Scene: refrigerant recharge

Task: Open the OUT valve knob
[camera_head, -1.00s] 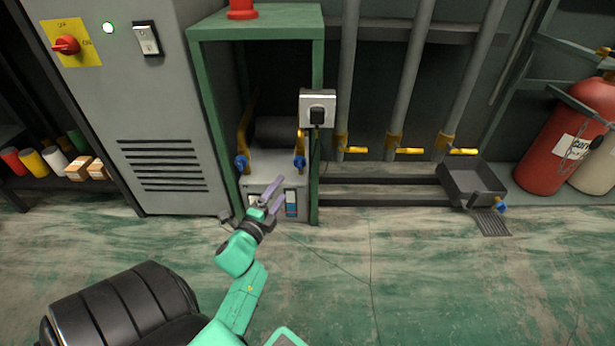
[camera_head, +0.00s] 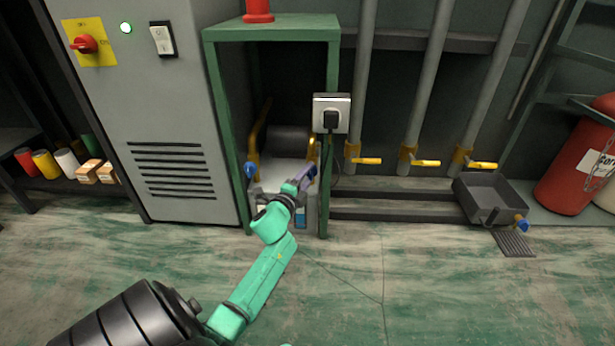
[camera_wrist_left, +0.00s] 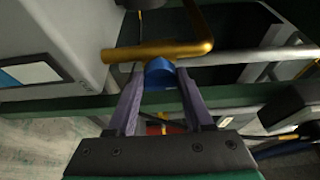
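Two blue valve knobs sit on yellow pipes at the small grey machine (camera_head: 284,172) under the green frame. The left knob (camera_head: 250,170) is free. The right knob is largely hidden behind my left gripper (camera_head: 303,178) in the head view. In the left wrist view a blue knob (camera_wrist_left: 160,73) on a brass-coloured pipe (camera_wrist_left: 160,50) sits between the tips of my purple fingers (camera_wrist_left: 161,80). The fingers are apart, one on each side of it; firm contact cannot be seen. No OUT label is readable. My right gripper is not in view.
The green frame (camera_head: 330,180) stands close right of my gripper, with a socket and black plug (camera_head: 331,113) on its post. A grey cabinet (camera_head: 165,110) is at left. Pipes with yellow handles (camera_head: 425,163) and a grey tray (camera_head: 487,200) are at right. The floor in front is clear.

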